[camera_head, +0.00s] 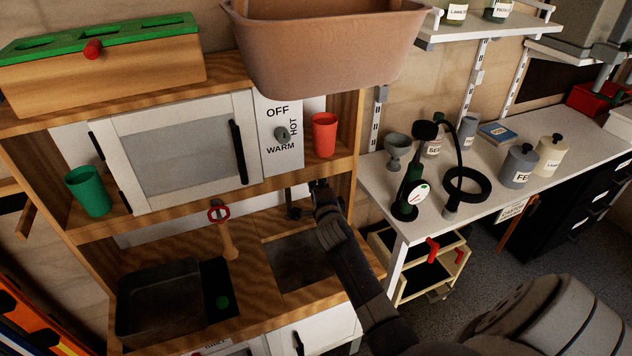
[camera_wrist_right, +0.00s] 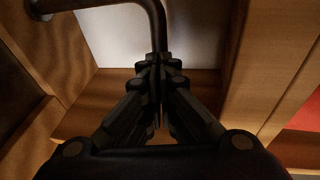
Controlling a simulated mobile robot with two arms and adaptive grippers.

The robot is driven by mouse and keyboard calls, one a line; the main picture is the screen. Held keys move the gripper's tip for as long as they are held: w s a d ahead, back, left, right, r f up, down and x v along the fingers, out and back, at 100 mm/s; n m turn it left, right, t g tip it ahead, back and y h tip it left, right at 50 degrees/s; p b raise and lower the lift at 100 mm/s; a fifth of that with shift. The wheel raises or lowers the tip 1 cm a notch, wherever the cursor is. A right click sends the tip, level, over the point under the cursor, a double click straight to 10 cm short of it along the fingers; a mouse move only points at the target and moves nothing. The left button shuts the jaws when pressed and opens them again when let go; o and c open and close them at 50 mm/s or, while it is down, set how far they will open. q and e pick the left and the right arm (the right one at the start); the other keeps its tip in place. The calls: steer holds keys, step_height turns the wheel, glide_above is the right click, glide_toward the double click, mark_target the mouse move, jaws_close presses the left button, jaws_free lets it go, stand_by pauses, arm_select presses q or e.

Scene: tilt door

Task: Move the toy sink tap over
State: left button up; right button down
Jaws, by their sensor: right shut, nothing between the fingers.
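The toy sink tap (camera_head: 291,208) is a dark curved pipe at the back of the right-hand sink basin (camera_head: 297,262), partly hidden by my gripper and the shelf. In the right wrist view the tap (camera_wrist_right: 110,5) runs from the upper left, bends and drops toward my fingertips. My right gripper (camera_head: 318,186) is shut and empty just right of the tap in the head view. In the right wrist view its fingertips (camera_wrist_right: 160,60) meet at the lower end of the pipe; I cannot tell whether they touch it. My left gripper is not in view.
The toy kitchen's wooden shelf (camera_head: 270,182) with a red cup (camera_head: 324,135) is just above my right gripper. Its side panel (camera_head: 349,130) stands close on the right. A brown tub (camera_head: 325,50) sits higher up.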

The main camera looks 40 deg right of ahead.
mark_target(315, 173)
steer(key=shift+x, duration=0.95)
steer(key=shift+w+d+r+n+y+p, duration=0.1)
steer(key=shift+w+d+n+y+p, duration=0.25)
steer(key=shift+y+p, duration=0.1)
steer(key=shift+r, duration=0.1)
steer(key=shift+w+d+r, duration=0.1)
steer(key=shift+r, duration=0.05)
